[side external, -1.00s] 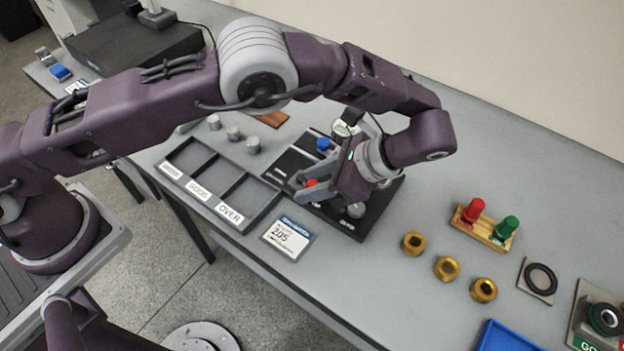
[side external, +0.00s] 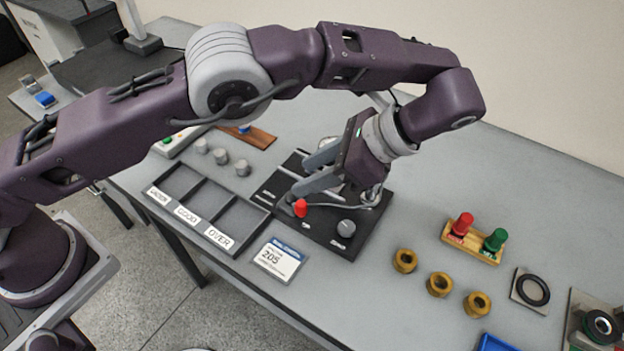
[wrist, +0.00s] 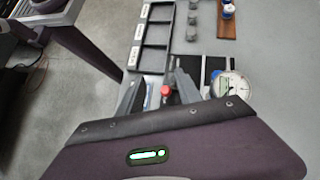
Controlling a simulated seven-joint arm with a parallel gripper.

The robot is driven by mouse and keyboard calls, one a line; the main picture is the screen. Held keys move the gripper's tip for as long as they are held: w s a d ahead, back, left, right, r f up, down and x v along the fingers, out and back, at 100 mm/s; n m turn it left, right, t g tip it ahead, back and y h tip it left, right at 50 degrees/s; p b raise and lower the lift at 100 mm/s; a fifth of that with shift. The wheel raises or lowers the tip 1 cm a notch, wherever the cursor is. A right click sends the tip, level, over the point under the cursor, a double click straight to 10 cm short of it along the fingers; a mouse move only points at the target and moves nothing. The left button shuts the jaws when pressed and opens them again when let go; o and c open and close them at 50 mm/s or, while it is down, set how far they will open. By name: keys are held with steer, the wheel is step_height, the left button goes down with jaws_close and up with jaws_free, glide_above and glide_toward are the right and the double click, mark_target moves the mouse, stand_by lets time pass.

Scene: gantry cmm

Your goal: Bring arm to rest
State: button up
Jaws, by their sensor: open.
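My gripper (side external: 299,178) is open and empty, above the left part of a black gauge base (side external: 345,238) on the grey bench. Its two grey fingers are spread and point left in the side view. A red knob (side external: 300,208) shows by the nearer finger, and a grey knob (side external: 346,228) sits further right on the base. In the wrist view, my gripper (wrist: 155,88) has the red knob (wrist: 165,90) between its fingers in the picture; I cannot tell whether they touch. A white dial gauge (wrist: 228,85) stands to the right there, mostly hidden in the side view.
A three-compartment tray (side external: 240,221) and a display card (side external: 278,260) lie left of the base. Several grey cylinders (side external: 221,156) stand behind the tray. Brass rings (side external: 440,284) and a wooden holder (side external: 470,243) with red and green plugs are on the right.

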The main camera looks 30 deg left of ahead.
steer(key=s+a+r+n+t+h, duration=0.25)
steer(key=a+r+n+h, duration=0.4)
steer(key=a+r, duration=0.8)
steer(key=s+a+n+t+h, duration=0.1)
steer(key=s+a+n+t, duration=0.1)
steer(key=s, duration=0.6)
steer(key=s+a+n+t+h, duration=0.1)
steer(key=s+n+t, duration=0.3)
steer(key=s, duration=0.5)
steer(key=shift+a+r+n, duration=0.4)
steer(key=shift+a+n, duration=0.4)
steer(key=shift+n, duration=0.15)
steer(key=shift+o, duration=0.5)
steer(key=shift+s, duration=0.1)
